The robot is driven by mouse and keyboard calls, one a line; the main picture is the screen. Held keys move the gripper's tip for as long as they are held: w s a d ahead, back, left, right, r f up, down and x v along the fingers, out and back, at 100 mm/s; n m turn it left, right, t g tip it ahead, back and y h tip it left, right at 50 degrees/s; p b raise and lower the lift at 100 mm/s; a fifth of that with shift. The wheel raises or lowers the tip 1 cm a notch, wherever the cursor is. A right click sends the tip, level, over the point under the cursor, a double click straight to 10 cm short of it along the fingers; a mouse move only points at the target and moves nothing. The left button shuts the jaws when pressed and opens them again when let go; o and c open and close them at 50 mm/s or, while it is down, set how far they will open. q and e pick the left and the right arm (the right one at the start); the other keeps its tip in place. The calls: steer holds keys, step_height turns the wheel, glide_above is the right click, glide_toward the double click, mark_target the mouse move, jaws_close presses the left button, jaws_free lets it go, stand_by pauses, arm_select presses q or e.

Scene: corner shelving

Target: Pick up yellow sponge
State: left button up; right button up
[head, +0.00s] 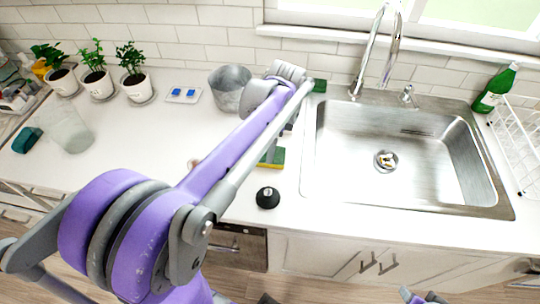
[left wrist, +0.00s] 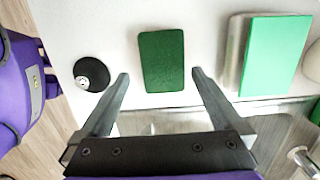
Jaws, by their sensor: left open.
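The yellow sponge (head: 272,158) lies on the white counter left of the sink, its dark green side up and a yellow edge showing. My arm hides part of it in the head view. In the left wrist view its green face (left wrist: 162,58) shows flat on the counter. My left gripper (left wrist: 160,76) is open and empty, its two fingers apart on either side of the sponge's near end in the picture. I cannot tell how high the fingertips are above the counter. In the head view my left arm mostly hides this gripper.
A black round object (head: 267,197) stands by the counter's front edge, near the sponge. The sink (head: 400,204) lies to the right. A metal pot (head: 229,92), a white tray (head: 183,95) and potted plants (head: 97,82) stand behind. A bright green block (left wrist: 275,55) lies right of the sponge.

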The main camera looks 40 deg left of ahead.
arm_select(q)
steer(key=f, duration=0.3)
steer(key=a+f, duration=0.1)
steer(key=f, duration=0.1)
steer(key=shift+f, duration=0.1)
steer(key=shift+d, duration=0.1)
steer(key=shift+c, duration=0.2)
steer(key=c, duration=1.1)
step_height(320, 180, up, 10)
steer(key=shift+r, duration=0.1)
